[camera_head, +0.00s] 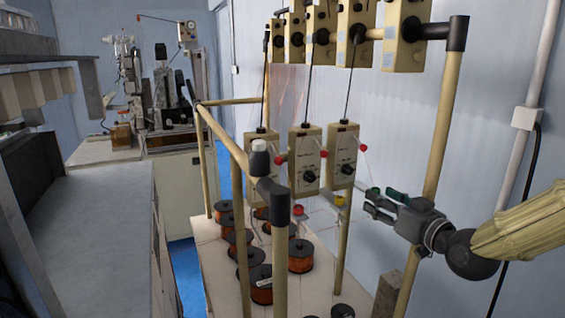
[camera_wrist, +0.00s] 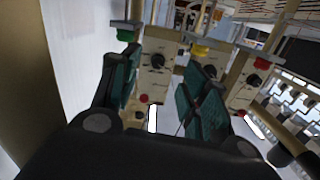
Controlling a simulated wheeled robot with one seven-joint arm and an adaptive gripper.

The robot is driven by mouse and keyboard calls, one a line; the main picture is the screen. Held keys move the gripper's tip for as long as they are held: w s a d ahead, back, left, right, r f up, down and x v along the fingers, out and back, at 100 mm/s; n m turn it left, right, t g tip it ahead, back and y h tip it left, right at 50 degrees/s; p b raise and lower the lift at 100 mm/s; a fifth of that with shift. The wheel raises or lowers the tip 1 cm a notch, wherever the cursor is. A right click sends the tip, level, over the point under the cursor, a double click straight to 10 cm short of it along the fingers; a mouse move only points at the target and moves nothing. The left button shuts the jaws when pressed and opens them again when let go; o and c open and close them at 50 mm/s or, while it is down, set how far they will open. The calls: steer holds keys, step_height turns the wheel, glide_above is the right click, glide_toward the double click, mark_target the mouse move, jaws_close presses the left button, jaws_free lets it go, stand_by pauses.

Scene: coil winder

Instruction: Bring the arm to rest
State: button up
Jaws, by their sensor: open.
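My gripper (camera_head: 380,203) is at the right of the head view, at the end of my arm, which comes in from the right edge. Its jaws are open and nothing is between them. It is beside the right-hand upright of the tan pipe frame, a little below the row of beige control boxes (camera_head: 342,155). In the wrist view the two green-padded fingers (camera_wrist: 160,90) stand apart, with beige boxes (camera_wrist: 157,70) showing behind and between them. I cannot tell the exact gap between the fingers and the nearest box.
Tan pipe rack (camera_head: 439,130) with upper boxes (camera_head: 404,35) surrounds the work area. Copper wire spools (camera_head: 301,255) stand on the pale table (camera_head: 215,262) below. A grey counter (camera_head: 85,235) is at left, a machine (camera_head: 165,95) at the back. The wall (camera_head: 490,110) is close on the right.

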steer(key=s+a+f+m+g+h+b, duration=0.1)
steer(key=s+f+g, duration=0.2)
steer(key=f, duration=1)
steer(key=s+a+f+g+h+b, duration=0.1)
steer(key=s+f+g, duration=0.25)
steer(key=f, duration=0.95)
steer(key=s+a+f+m+g+h, duration=0.15)
steer(key=s+f, duration=0.25)
steer(key=f, duration=0.9)
steer(key=s+f+g+h+b, duration=0.2)
steer(key=s+f+g, duration=0.6)
steer(key=s+f, duration=1.5)
steer(key=s+a, duration=0.1)
steer(key=s, duration=0.3)
steer(key=shift+f, duration=0.25)
